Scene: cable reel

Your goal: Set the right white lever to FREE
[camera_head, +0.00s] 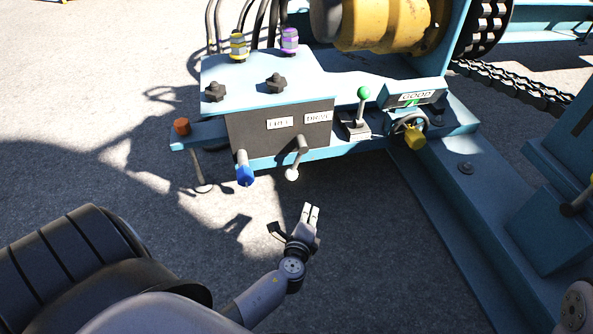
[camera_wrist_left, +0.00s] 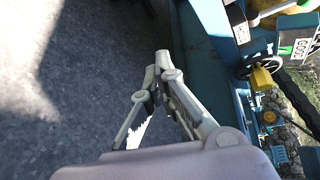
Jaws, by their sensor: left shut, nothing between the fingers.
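The right white lever (camera_head: 298,160) is on the front of the dark panel (camera_head: 250,140) on the blue machine. Its grey pivot is below the DRIVE label (camera_head: 317,117), and its white knob hangs downward, slightly left. The FREE label (camera_head: 280,122) is to the left of DRIVE. My left gripper (camera_head: 310,212) is shut and empty, in front of and below the lever knob, apart from it in the head view. The left wrist view shows its closed fingers (camera_wrist_left: 162,62) over the ground; I cannot make out the lever there. My right gripper is not in view.
A blue-ended handle (camera_head: 244,170) is left of the lever, and a thin lever with a pale knob (camera_head: 203,188) is further left. A green-knobbed lever (camera_head: 362,100) and yellow padlock (camera_head: 415,136) are on the right. Open ground surrounds my gripper; a blue beam (camera_head: 440,210) bounds it rightward.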

